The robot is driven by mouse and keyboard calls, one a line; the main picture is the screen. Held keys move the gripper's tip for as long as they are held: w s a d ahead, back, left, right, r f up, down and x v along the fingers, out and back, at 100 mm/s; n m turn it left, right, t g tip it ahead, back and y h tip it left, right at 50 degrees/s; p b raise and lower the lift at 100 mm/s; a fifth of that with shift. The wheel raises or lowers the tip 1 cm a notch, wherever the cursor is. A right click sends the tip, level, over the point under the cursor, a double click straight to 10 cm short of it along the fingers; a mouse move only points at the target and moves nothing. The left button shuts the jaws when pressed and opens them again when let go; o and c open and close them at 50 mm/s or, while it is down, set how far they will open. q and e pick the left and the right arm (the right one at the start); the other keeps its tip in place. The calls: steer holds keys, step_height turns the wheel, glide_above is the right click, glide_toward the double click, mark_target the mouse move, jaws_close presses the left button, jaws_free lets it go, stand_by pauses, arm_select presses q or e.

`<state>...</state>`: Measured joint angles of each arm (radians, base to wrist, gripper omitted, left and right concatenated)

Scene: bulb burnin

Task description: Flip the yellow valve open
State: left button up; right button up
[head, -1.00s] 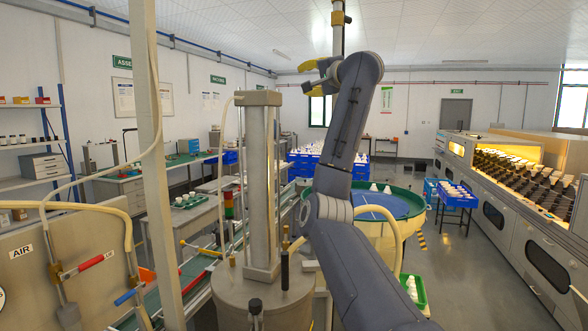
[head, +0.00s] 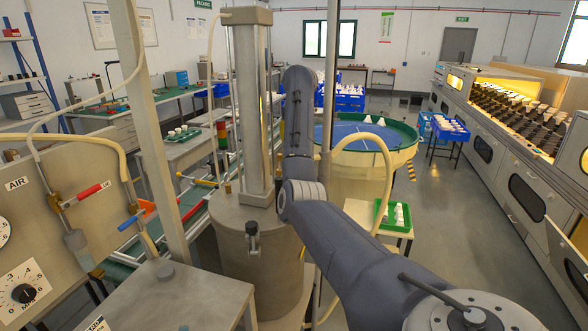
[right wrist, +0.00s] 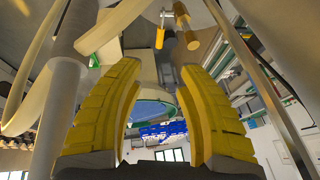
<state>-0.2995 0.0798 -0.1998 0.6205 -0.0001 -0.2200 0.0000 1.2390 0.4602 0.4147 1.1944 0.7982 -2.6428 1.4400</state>
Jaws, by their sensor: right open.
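My right gripper (right wrist: 161,72) is open and empty in the right wrist view, with its two curved yellow fingers well apart. In that view, two small yellow cylindrical pieces (right wrist: 160,37) show above and beyond the fingertips, apart from them; I cannot tell if they belong to the yellow valve. In the head view, a small yellow bar (head: 205,182) shows left of the grey tank (head: 235,240), and I cannot tell if it is the valve's handle. In the head view, my right arm reaches toward the upright column (head: 252,100), and its gripper is hidden. My left gripper is not in view.
A panel marked AIR (head: 45,215) with a red handle (head: 91,190) and a blue handle (head: 131,219) stands at left. A pale post (head: 148,130) and a pale hose (head: 386,165) stand near my arm. The floor at right (head: 465,240) is clear.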

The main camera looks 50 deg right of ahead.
steer(key=x, duration=1.5)
steer(key=shift+w+f, duration=0.2)
steer(key=shift+f, duration=0.15)
steer(key=shift+c, duration=0.4)
jaws_close()
